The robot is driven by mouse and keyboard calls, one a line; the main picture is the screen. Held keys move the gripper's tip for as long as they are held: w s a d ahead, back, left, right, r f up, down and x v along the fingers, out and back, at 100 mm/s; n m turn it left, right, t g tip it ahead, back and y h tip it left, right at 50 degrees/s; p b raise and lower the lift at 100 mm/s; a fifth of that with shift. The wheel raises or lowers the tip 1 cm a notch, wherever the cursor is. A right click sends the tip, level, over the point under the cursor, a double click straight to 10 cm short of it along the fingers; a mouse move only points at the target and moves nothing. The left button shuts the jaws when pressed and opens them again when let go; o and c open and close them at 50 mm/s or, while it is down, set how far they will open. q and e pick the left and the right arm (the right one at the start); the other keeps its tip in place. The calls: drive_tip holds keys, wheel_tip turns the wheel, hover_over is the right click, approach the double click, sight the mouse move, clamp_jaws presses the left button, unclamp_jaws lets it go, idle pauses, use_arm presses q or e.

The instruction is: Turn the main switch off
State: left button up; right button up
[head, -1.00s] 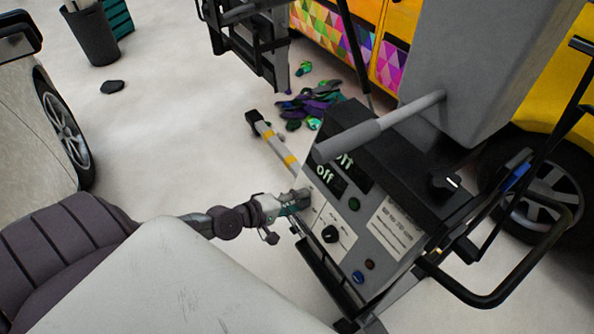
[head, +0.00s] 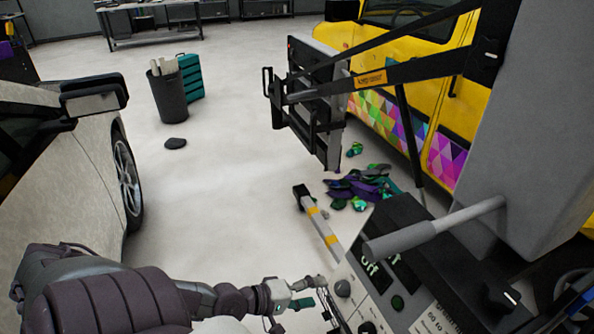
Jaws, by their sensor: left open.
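The machine's sloped grey control panel (head: 383,297) is at the lower right in the head view. A larger black rotary knob (head: 500,297) with a white mark is farther right. I cannot tell which is the main switch. My left gripper (head: 312,291) is open and empty, just left of the first knob. My right gripper is out of view.
A grey bar handle (head: 435,229) juts over the panel. A grey-yellow post (head: 321,228) and vinyl scraps (head: 362,187) lie beyond it. A white car (head: 80,180) stands left and a yellow van (head: 440,60) behind.

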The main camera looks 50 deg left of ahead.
use_arm(q)
drive_tip(key=shift+v, duration=2.55)
drive_tip(key=s+a+f+m+g+y, duration=0.1)
drive_tip(key=s+a+f+m+y, duration=0.15)
drive_tip(key=f, duration=0.55)
drive_tip(key=s+a+f+m+g+y, duration=0.15)
drive_tip(key=a+f, duration=0.25)
drive_tip(key=f, duration=0.4)
drive_tip(key=s+a+f+m+g+y, duration=0.1)
drive_tip(key=s+a+f+m, duration=0.2)
drive_tip(key=f, duration=0.4)
drive_tip(key=s+d+f+m+g, duration=0.6)
drive_tip(key=s+f, duration=0.4)
drive_tip(key=f, duration=0.4)
drive_tip(key=s+d+f+m+g, duration=0.2)
drive_tip(key=s+d+f, duration=0.4)
drive_tip(key=s+d, duration=0.4)
drive_tip(key=d+m, duration=0.1)
drive_tip(key=d, duration=0.1)
drive_tip(key=shift+d, duration=0.35)
drive_tip(key=shift+f, duration=0.15)
drive_tip(key=shift+c, duration=0.2)
